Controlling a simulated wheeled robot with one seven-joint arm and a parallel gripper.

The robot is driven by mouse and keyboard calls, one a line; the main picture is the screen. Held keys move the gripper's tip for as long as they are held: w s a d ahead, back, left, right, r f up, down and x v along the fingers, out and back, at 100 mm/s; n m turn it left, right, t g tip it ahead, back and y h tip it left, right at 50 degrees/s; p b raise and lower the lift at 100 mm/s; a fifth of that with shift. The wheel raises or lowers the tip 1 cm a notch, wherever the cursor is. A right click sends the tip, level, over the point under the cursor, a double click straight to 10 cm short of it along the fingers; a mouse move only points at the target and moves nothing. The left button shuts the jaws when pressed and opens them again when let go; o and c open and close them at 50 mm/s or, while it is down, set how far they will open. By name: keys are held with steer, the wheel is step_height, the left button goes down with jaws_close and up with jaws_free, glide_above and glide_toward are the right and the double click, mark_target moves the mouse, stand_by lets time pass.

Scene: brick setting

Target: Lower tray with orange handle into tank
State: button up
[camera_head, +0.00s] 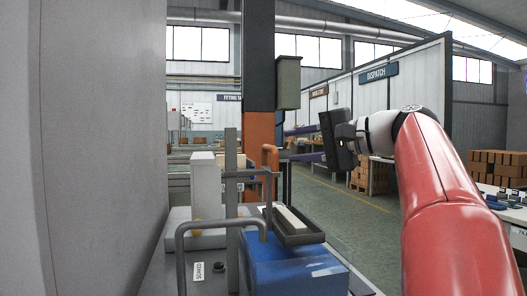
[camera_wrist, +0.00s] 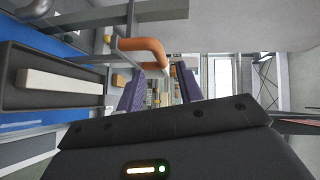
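The dark tray (camera_head: 318,236) holds a long cream bar (camera_head: 294,219) and sits over the blue tank (camera_head: 290,270). I cannot tell whether the tray touches the tank. An orange handle (camera_head: 270,160) rises at the tray's far side. My gripper (camera_head: 290,145) is open, its purple fingers pointing left toward the handle, apart from it in the head view. In the wrist view, the orange handle (camera_wrist: 148,46) shows just past the fingertips (camera_wrist: 156,75), roughly in line with the gap. The tray (camera_wrist: 40,101) with its bar (camera_wrist: 62,82) lies at the left there.
A grey post (camera_head: 232,205) and a white block (camera_head: 205,183) stand left of the tray. A bent grey tube (camera_head: 200,222) rises in front, near a green button (camera_head: 218,266). An orange and dark column (camera_head: 259,70) stands behind. The aisle floor (camera_head: 350,215) at right is free.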

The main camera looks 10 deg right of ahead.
mark_target(269, 149)
steer(key=x, duration=0.7)
steer(key=shift+a, duration=0.2)
jaws_close()
